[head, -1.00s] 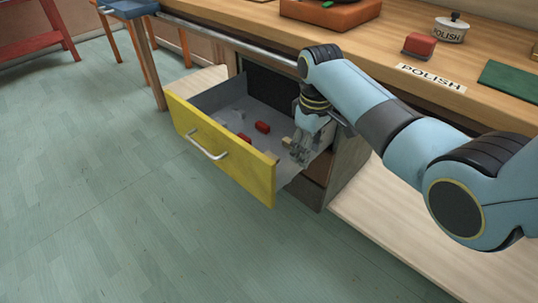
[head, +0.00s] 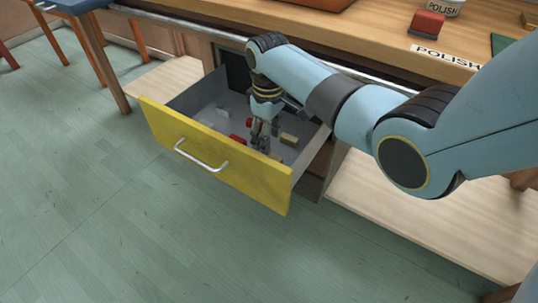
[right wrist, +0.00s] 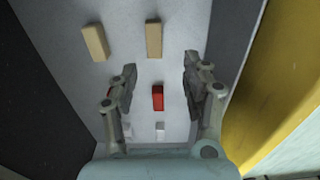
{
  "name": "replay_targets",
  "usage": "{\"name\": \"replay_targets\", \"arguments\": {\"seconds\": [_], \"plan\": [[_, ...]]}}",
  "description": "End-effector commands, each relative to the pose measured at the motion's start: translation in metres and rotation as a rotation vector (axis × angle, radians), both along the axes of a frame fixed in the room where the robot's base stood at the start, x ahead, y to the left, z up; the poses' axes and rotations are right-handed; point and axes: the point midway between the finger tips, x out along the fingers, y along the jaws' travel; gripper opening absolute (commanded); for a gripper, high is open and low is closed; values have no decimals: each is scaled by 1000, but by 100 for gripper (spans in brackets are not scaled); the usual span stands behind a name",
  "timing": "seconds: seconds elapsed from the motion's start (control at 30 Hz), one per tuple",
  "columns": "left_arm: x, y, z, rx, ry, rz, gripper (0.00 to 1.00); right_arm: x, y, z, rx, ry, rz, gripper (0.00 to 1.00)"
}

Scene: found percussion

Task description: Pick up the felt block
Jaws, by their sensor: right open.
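Small blocks lie on the grey floor of the open yellow-fronted drawer (head: 215,160); I cannot tell for sure which is felt. A red block (right wrist: 157,97) lies between and beyond my right gripper's fingers in the right wrist view. In the head view a red block (head: 236,139) shows just left of the gripper. Two tan blocks (right wrist: 154,38) (right wrist: 95,42) lie farther up the wrist view. My right gripper (right wrist: 160,80) is open and empty, pointing down inside the drawer; it also shows in the head view (head: 261,140). My left gripper is out of view.
Small whitish blocks (right wrist: 160,127) lie near the palm in the wrist view. The drawer front and sides wall in the gripper.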

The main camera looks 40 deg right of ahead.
Motion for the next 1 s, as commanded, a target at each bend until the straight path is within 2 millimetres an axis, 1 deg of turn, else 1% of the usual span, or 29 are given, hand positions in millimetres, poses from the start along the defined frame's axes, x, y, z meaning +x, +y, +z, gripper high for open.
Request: {"name": "replay_targets", "arguments": {"seconds": [0.03, 0.1, 0.17, 0.27, 0.33, 0.5, 0.6, 0.83, 0.87, 1.0], "plan": [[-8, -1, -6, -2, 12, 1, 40, 0, 0, -11, 0, 2, 0, 48], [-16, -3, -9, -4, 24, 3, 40, 0, 0, -18, 1, 1, 0, 48], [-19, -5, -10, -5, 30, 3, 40, 0, 0, -21, 0, 0, 1, 48], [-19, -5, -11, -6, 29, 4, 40, 0, -2, -25, 0, -2, 1, 48], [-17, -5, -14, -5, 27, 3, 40, -2, -4, -32, 0, 0, 1, 48], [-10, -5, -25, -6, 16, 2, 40, -8, -12, -60, 0, 2, 0, 48], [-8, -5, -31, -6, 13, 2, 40, -8, -11, -73, 1, 2, 0, 48], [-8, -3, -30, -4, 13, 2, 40, -7, -11, -72, 0, -3, 1, 48], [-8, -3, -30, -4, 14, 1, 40, -7, -11, -72, 0, -3, 1, 45], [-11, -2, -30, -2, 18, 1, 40, -7, -11, -72, 0, -2, 1, 27]]}}
